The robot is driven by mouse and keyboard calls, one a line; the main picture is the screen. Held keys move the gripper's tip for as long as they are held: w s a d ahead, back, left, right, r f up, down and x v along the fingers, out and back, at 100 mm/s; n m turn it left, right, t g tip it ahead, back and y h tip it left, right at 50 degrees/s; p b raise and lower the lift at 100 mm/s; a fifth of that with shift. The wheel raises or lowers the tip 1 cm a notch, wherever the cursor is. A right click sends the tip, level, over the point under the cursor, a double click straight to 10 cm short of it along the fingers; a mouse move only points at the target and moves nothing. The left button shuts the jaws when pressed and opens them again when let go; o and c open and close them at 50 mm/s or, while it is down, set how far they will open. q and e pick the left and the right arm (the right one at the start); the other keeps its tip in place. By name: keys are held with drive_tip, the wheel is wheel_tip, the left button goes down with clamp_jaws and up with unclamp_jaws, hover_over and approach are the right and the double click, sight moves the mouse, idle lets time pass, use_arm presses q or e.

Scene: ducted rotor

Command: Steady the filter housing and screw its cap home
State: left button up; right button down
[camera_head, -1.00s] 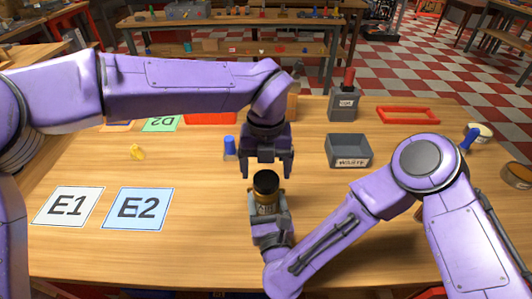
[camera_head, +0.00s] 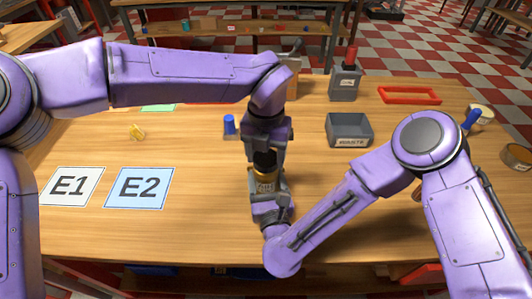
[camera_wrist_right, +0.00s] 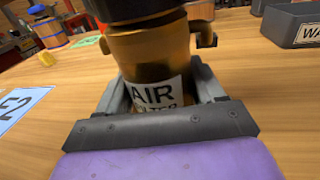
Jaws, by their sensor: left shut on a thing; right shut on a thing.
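The filter housing (camera_head: 264,183) is a brass-coloured cylinder standing upright near the table's front middle. It fills the right wrist view (camera_wrist_right: 150,65), where its white label reads "AIR". A black cap (camera_head: 265,160) sits on its top and also shows at the top edge of the right wrist view (camera_wrist_right: 128,9). My right gripper (camera_head: 268,200) is shut around the housing's lower body from the front. My left gripper (camera_head: 266,151) points down from above and is shut on the cap, partly hiding it. I cannot tell how far the cap is threaded on.
A blue-topped object (camera_head: 229,125) stands just left of the left gripper. A grey labelled bin (camera_head: 349,131) is to the right. Mats E1 (camera_head: 71,187) and E2 (camera_head: 139,188) lie at left. A red tray (camera_head: 409,95) lies at the back right. The front-left table is clear.

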use_arm(q)
drive_tip(key=shift+m, duration=1)
drive_tip(key=o, duration=1.2)
drive_tip(key=shift+r, duration=2.3)
drive_tip(key=shift+c, duration=0.5)
wheel_tip(320, 180, up, 4)
drive_tip(key=shift+f+n, duration=0.25)
drive_tip(key=shift+n, duration=0.15)
